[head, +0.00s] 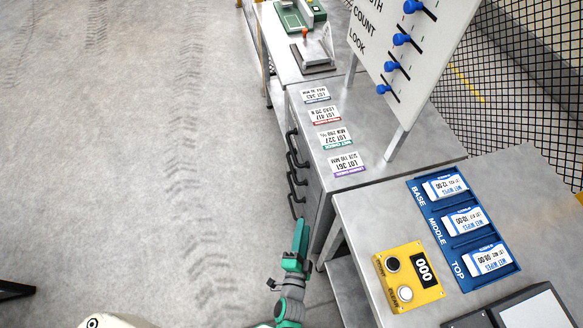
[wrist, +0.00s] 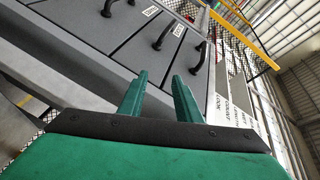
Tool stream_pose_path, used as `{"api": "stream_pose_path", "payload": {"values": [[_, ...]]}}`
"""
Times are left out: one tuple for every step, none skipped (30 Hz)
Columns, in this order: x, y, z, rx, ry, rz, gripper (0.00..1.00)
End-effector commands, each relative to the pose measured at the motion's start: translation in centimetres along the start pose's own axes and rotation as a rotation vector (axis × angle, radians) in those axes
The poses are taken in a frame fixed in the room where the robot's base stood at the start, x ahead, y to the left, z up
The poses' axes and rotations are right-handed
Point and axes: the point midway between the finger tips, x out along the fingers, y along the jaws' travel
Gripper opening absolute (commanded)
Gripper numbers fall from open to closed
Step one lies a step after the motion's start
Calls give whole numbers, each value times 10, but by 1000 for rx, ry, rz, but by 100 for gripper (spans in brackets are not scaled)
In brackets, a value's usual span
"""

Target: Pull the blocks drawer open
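A grey drawer cabinet (head: 318,200) stands right of my gripper in the head view, with several black bar handles on its left-facing front. The nearest handle (head: 295,206) is just beyond my gripper (head: 301,224). In the wrist view, grey drawer fronts (wrist: 120,58) carry black handles, one of them (wrist: 164,32) ahead of my gripper (wrist: 160,82). The two green fingers are apart with nothing between them, and they touch no handle that I can see. The drawers look shut. Their small labels (wrist: 150,10) are unreadable, so I cannot tell which is the blocks drawer.
Lot cards (head: 347,163) lie on the cabinet top beside a white board (head: 420,40) with blue knobs. A nearer table holds a yellow button box (head: 408,277) and a blue rack (head: 462,232). The floor (head: 130,160) left of the cabinet is clear.

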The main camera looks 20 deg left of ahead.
Motion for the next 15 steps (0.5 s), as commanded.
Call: {"api": "stream_pose_path", "payload": {"values": [[24,0,10,71,-7,-14,31],[36,0,16,118,-10,-18,31],[53,0,23,180,-14,-23,31],[64,0,29,224,-18,-26,31],[76,-1,35,267,-22,-29,31],[90,-2,42,322,-27,-31,31],[100,-4,47,359,-30,-33,31],[108,-4,52,395,-34,-33,31],[119,-6,57,439,-37,-34,31],[127,-8,61,467,-39,-36,31],[133,-9,65,494,-41,-35,31],[140,-11,69,522,-44,-35,31],[145,-12,72,542,-45,-35,31],[149,-13,74,558,-46,-35,31],[152,-13,76,574,-48,-34,31]]}}
